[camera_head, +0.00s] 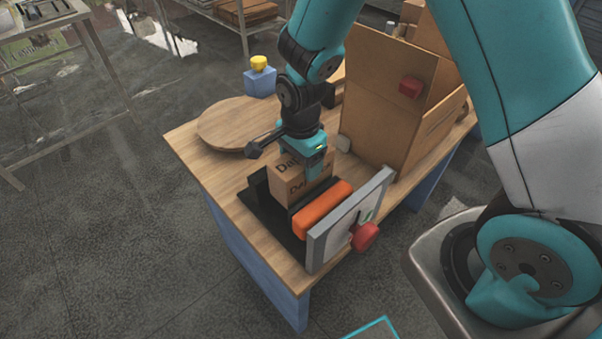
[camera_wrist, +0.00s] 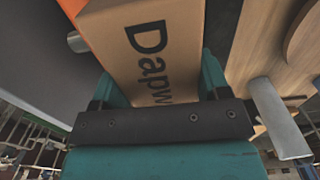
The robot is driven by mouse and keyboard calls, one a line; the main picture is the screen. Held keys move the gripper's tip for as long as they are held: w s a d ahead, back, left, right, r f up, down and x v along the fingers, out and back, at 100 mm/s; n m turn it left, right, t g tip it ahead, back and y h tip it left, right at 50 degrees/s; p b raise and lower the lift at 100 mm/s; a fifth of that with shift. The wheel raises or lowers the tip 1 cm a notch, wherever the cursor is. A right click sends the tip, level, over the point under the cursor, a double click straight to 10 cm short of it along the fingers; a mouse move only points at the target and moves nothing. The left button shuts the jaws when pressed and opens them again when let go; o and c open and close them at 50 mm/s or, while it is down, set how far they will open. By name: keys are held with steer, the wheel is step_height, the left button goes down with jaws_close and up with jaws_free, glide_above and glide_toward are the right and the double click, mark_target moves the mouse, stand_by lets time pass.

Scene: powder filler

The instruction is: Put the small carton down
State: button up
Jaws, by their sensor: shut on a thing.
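The small carton (camera_head: 300,187) is a brown box with dark lettering. My gripper (camera_head: 306,160) is above it, with its fingers down along the carton's sides, shut on it. In the wrist view the carton (camera_wrist: 150,50) fills the space between the fingers of my gripper (camera_wrist: 160,95), its lettering facing the camera. The carton is at the black tray-like fixture (camera_head: 262,207) on the wooden table, just behind an orange roller or bar (camera_head: 322,210). Whether its underside touches the fixture is hidden.
A grey framed panel (camera_head: 347,222) with a red knob (camera_head: 366,237) stands at the table's front right. A large open cardboard box (camera_head: 385,95) is behind on the right. A round wooden disc (camera_head: 238,124) lies at the back left. The table's left front strip (camera_head: 215,185) is bare.

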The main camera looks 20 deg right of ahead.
steer(key=shift+f, duration=2.6)
steer(key=shift+f, duration=0.15)
steer(key=o, duration=0.9)
steer(key=shift+o, duration=0.2)
